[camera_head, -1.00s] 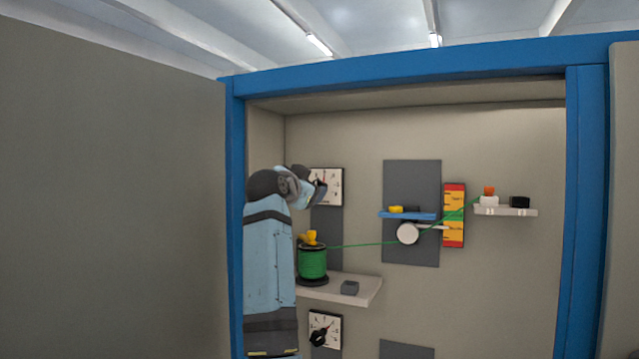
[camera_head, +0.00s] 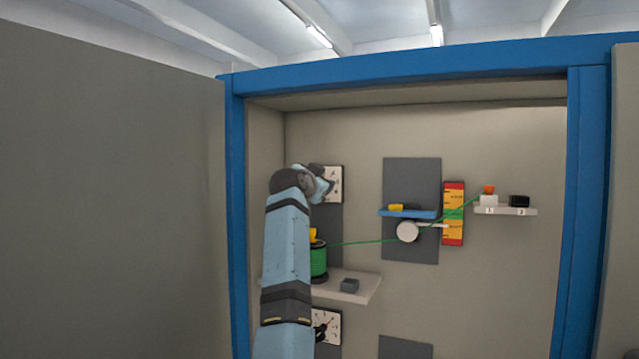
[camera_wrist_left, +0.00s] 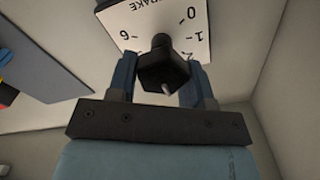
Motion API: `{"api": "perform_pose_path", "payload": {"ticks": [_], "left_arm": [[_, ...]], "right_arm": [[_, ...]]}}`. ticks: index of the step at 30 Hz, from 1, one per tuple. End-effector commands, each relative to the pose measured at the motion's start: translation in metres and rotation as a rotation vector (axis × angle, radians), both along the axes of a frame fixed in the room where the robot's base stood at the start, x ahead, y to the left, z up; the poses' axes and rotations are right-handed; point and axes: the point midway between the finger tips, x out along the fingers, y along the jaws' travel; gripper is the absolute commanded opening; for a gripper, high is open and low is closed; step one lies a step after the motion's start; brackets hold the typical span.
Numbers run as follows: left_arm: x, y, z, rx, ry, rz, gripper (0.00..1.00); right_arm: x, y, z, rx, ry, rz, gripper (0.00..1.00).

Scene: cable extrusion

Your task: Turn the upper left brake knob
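The upper left brake dial (camera_head: 334,182) is a white plate on the cabinet's back wall, partly hidden by my left arm in the head view. In the left wrist view the dial plate (camera_wrist_left: 196,25) shows "BRAKE" and numbers, upside down. Its black knob (camera_wrist_left: 163,68) sticks out toward the camera. My left gripper (camera_wrist_left: 160,75) has its two blue fingers on either side of the knob, apart, and I see no clear grip on it. The left gripper's fingers are hidden in the head view. My right gripper is not in view.
A green cable spool (camera_head: 319,262) stands on a shelf (camera_head: 365,290) below the dial, with its cable running right to a white pulley (camera_head: 407,232). A second dial (camera_head: 328,325) is lower down. The blue cabinet frame (camera_head: 236,200) is close on the left.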

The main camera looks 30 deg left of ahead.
Motion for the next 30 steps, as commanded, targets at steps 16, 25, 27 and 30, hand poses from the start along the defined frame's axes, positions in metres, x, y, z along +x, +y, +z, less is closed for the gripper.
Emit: {"api": "perform_pose_path", "payload": {"ticks": [16,25,27,30], "left_arm": [[0.000,0.000,-0.001,0.135,0.011,0.003,0.23],[0.000,-0.001,-0.001,0.372,0.025,0.002,0.23],[0.000,-0.002,-0.001,0.426,0.029,0.003,0.23],[0.001,-0.003,-0.002,0.499,0.033,0.000,0.23]], "right_arm": [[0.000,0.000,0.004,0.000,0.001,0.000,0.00],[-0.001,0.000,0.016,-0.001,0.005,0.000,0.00],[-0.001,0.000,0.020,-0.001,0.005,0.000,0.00],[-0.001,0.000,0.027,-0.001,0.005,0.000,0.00]]}}
